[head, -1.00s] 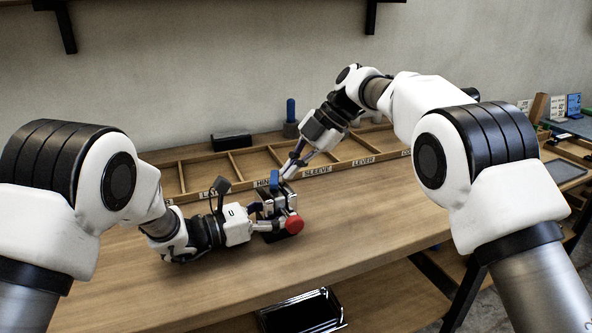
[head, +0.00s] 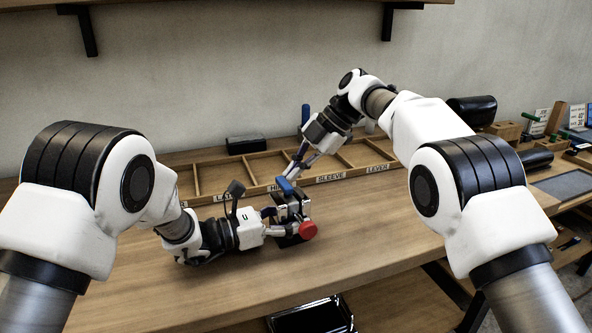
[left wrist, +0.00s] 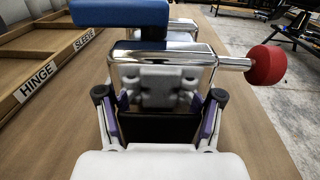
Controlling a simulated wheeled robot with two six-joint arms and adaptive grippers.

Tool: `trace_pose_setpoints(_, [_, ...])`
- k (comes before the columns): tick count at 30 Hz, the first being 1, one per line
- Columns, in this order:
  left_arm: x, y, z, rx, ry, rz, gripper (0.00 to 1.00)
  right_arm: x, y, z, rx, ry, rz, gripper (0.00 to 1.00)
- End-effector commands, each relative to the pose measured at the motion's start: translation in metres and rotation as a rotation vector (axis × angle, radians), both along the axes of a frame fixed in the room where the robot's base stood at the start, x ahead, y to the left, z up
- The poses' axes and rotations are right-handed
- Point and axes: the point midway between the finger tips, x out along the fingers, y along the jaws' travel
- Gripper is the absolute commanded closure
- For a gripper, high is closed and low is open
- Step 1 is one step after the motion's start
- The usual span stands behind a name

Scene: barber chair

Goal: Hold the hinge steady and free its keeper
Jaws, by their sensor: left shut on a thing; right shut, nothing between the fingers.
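The hinge is a chrome and dark block (head: 291,207) on the wooden bench. It has a blue piece (head: 284,185) on top and a red knob (head: 308,231) on a chrome rod at its side. I cannot tell for certain which part is the keeper. My left gripper (head: 277,223) is shut on the hinge; in the left wrist view its purple-padded fingers (left wrist: 158,117) hold a dark part below the chrome frame (left wrist: 150,52). My right gripper (head: 291,175) is shut and empty, its tips at or just above the blue piece. Whether they touch it is unclear.
A shallow wooden tray with labelled compartments (head: 262,167) runs along the wall behind the hinge. A black tray (head: 312,314) lies below the bench's front edge.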

Motion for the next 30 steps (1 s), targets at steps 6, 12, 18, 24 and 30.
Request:
trace_pose_setpoints(6, [-0.001,-0.001,0.0,0.003,-0.001,-0.004,0.97,-0.001,0.002,-0.001,0.001,0.002,0.003,1.0])
trace_pose_setpoints(12, [-0.001,-0.001,0.0,0.003,-0.001,-0.004,0.97,-0.002,0.003,0.0,0.001,0.002,0.004,1.0])
trace_pose_setpoints(18, [-0.001,-0.002,-0.001,0.004,-0.001,-0.004,0.95,-0.014,0.008,-0.001,0.0,0.007,0.008,1.0])
trace_pose_setpoints(24, [0.0,-0.002,-0.001,0.004,-0.001,-0.002,0.93,-0.018,0.008,-0.001,0.001,0.008,0.01,1.0])
trace_pose_setpoints(30, [0.0,-0.001,-0.001,0.003,0.0,-0.001,0.96,-0.017,-0.006,0.019,0.002,0.002,0.006,1.0])
